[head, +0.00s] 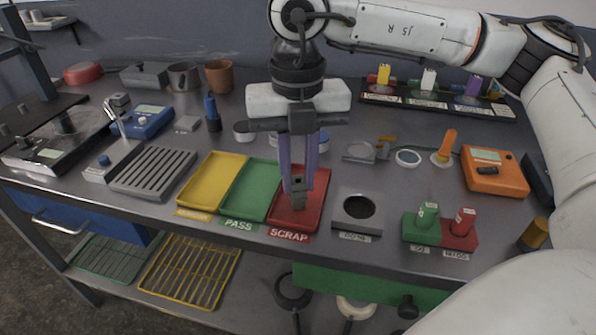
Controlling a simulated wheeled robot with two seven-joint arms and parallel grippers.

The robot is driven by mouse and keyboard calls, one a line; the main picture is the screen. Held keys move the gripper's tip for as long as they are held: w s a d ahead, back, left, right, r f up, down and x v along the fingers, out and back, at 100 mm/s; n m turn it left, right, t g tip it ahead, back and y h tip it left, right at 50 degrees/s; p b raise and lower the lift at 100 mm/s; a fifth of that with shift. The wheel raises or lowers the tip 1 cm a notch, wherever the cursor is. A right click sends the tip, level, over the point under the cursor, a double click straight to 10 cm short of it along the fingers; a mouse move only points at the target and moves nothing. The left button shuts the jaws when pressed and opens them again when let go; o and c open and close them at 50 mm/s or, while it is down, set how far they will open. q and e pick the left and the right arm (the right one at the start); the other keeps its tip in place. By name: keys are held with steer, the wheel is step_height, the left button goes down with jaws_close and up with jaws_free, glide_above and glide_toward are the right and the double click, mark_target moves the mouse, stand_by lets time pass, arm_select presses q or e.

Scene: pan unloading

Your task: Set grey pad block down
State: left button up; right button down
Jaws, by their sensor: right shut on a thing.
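My right gripper (298,181) comes down from above with its two purple fingers over the red SCRAP tray (318,205). It is shut on the grey pad block (298,195), a small dark grey piece with a notched top. The block is upright inside the outline of the red tray. I cannot tell whether its underside touches the tray floor. The fingers hide the back part of the tray. My left gripper is not in view.
The green PASS tray (250,190) and a yellow tray (212,180) lie left of the red one. A grey block with a round hole (340,215) stands close on its right. Green (421,230) and red (458,235) bottle holders stand further right. The table's front edge is near.

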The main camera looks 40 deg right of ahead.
steer(key=c, duration=2)
jaws_free()
steer(key=shift+f, duration=0.15)
steer(key=shift+c, duration=0.2)
steer(key=o, duration=0.4)
step_height(320, 180, up, 12)
steer(key=shift+r+p, duration=0.25)
steer(key=shift+p, duration=0.05)
